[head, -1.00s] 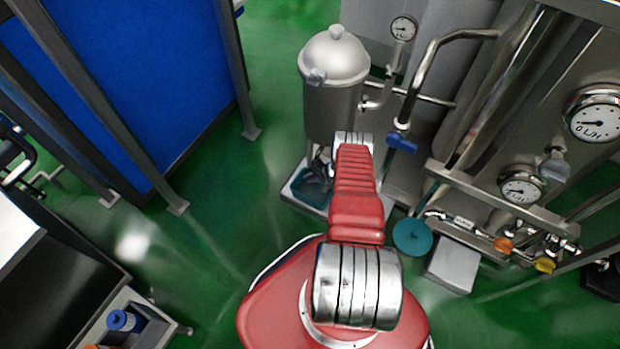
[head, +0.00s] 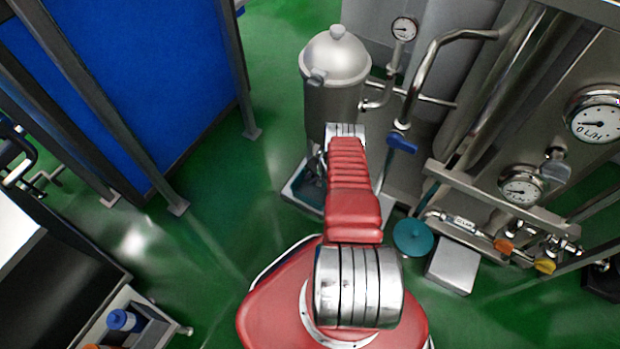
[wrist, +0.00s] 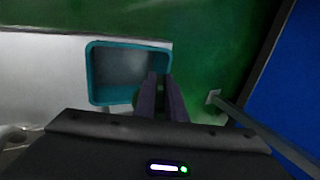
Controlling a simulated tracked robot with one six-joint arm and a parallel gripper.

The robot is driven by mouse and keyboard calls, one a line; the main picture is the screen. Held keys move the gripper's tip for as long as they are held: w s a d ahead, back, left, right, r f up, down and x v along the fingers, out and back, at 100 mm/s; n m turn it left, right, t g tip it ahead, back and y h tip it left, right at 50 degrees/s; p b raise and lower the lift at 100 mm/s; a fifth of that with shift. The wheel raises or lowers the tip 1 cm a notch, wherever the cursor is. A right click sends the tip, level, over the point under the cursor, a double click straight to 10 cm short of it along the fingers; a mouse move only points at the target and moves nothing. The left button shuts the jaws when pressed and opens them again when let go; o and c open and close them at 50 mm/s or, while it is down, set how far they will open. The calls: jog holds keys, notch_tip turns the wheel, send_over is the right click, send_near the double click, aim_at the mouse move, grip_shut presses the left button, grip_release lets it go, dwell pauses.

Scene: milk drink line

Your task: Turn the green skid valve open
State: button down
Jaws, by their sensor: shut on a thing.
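My gripper (wrist: 161,78) shows in the wrist view as two dark fingers over the corner of a blue bin. In the head view my red arm reaches forward to the foot of the steel tank (head: 333,100) and hides the gripper and the valve.
The blue bin (wrist: 92,75) lies under the fingers. A blue-handled valve (head: 402,142), a teal disc (head: 413,238), orange (head: 504,246) and yellow (head: 545,266) handles, and gauges sit on the right. A blue panel (head: 130,80) stands left; green floor between is clear.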

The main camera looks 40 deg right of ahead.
jog(key=shift+w+a+r+g+h, duration=0.15)
jog(key=shift+g+h, duration=0.3)
jog(key=shift+g, duration=0.8)
jog(key=shift+w+f+g+h, duration=0.15)
jog(key=shift+g+h, duration=0.3)
jog(key=shift+g, duration=0.8)
jog(key=c, duration=1.8)
grip_release()
jog(key=shift+s, duration=0.1)
jog(key=shift+r, duration=0.25)
jog(key=shift+r, duration=6.65)
